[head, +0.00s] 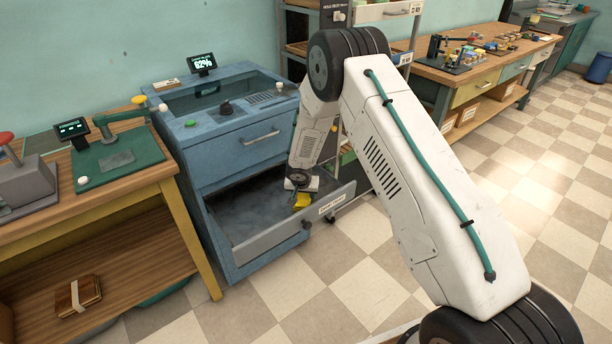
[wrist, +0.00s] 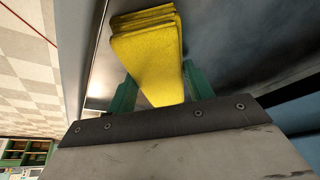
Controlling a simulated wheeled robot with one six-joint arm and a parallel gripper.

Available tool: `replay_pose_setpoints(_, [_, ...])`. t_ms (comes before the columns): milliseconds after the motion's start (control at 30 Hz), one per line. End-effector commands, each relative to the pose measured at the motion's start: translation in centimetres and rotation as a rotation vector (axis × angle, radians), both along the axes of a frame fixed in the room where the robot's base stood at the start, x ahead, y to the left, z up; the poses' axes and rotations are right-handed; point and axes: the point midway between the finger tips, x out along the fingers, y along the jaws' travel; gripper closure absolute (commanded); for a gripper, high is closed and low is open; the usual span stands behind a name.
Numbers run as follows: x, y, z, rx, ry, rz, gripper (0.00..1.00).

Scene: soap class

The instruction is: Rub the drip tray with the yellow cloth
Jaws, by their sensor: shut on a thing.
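The drip tray (head: 248,216) is a grey, shallow drawer pulled out from the lower part of a blue cabinet. My gripper (head: 300,190) points down into the tray near its right front part. It is shut on the folded yellow cloth (head: 302,201). In the wrist view the yellow cloth (wrist: 148,52) sits between the two green fingers of my gripper (wrist: 155,90), with the dark tray floor (wrist: 235,50) behind it. I cannot tell whether the cloth touches the tray floor.
The blue cabinet (head: 230,150) stands above and behind the tray. A wooden bench (head: 120,200) with a green device (head: 118,160) is at left. A shelf rack stands behind my arm, and another workbench (head: 480,75) is at back right. Checkered floor (head: 330,300) is free in front.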

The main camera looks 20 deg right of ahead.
Motion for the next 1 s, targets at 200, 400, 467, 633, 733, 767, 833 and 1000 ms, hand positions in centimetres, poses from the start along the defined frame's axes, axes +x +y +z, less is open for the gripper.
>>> replay_pose_setpoints(200, [0.1,-0.5,2.4,0.000,-0.001,-0.002,0.66])
replay_pose_setpoints(400, [0.0,-0.7,4.1,0.000,-0.001,-0.005,0.66])
replay_pose_setpoints(467, [0.0,-0.8,4.7,0.000,-0.001,-0.005,0.66])
replay_pose_setpoints(633, [0.1,-0.9,6.3,0.000,-0.002,-0.006,0.66])
replay_pose_setpoints(733, [0.0,-0.9,7.1,-0.001,-0.001,-0.007,0.66])
replay_pose_setpoints(767, [0.0,-0.9,7.3,-0.001,-0.001,-0.008,0.66])
replay_pose_setpoints(833, [0.0,-0.9,7.8,0.000,0.000,-0.007,0.66])
replay_pose_setpoints(1000, [0.0,-0.9,8.1,0.000,0.001,-0.007,0.66])
